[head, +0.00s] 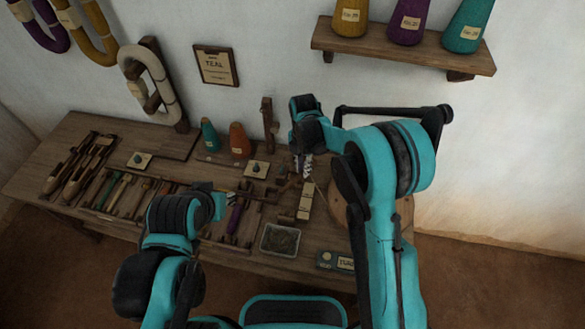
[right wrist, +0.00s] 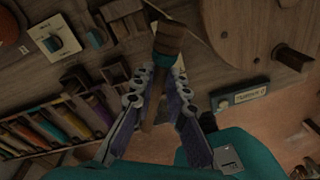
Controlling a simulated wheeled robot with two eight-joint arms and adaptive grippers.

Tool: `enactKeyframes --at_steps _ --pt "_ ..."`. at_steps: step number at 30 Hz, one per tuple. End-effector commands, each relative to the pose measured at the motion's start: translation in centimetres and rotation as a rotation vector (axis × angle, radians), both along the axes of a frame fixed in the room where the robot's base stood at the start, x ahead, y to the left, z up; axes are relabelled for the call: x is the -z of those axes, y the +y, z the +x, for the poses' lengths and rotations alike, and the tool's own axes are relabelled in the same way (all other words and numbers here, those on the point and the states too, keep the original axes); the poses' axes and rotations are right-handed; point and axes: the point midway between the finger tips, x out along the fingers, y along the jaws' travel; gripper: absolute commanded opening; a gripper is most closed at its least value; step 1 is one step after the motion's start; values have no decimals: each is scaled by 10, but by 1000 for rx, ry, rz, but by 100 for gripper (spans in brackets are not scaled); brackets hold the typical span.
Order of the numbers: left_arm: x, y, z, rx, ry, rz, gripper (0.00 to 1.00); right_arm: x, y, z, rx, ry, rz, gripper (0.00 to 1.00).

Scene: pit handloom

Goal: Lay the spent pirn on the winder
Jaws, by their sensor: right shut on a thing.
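In the right wrist view my right gripper (right wrist: 158,95) is shut on the spent pirn (right wrist: 168,42), a brown wooden piece with a teal band near its head. Its paler shaft runs down between the fingers. In the head view this gripper (head: 307,168) hangs over the right part of the bench, and the pirn is hard to make out. A round wooden board (right wrist: 225,28), which looks like part of the winder, lies right of the pirn. In the head view it is mostly behind my right arm. My left arm is low at left-centre; its fingers are not clear.
A rack of coloured pirns (right wrist: 55,125) lies left of the right gripper. The bench (head: 75,150) also holds shuttles (head: 75,165), a grey tray (head: 280,239), a labelled box (head: 335,262), and teal and orange cones (head: 240,139). A shelf (head: 400,48) with cones hangs above.

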Motion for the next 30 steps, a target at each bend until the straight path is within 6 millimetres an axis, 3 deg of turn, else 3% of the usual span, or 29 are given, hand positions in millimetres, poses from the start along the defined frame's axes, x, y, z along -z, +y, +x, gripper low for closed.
enactKeyframes --at_steps 3,9,20,30 --pt "-1 0 0 0 0 0 28 10 19 5 -256 27 -33 0" --pt "-2 0 0 0 0 0 28 19 33 8 -495 45 -71 0" --pt "7 0 0 0 0 0 28 35 35 9 -533 46 -77 0" --pt "28 0 0 0 0 0 28 69 35 9 -531 46 -77 0"
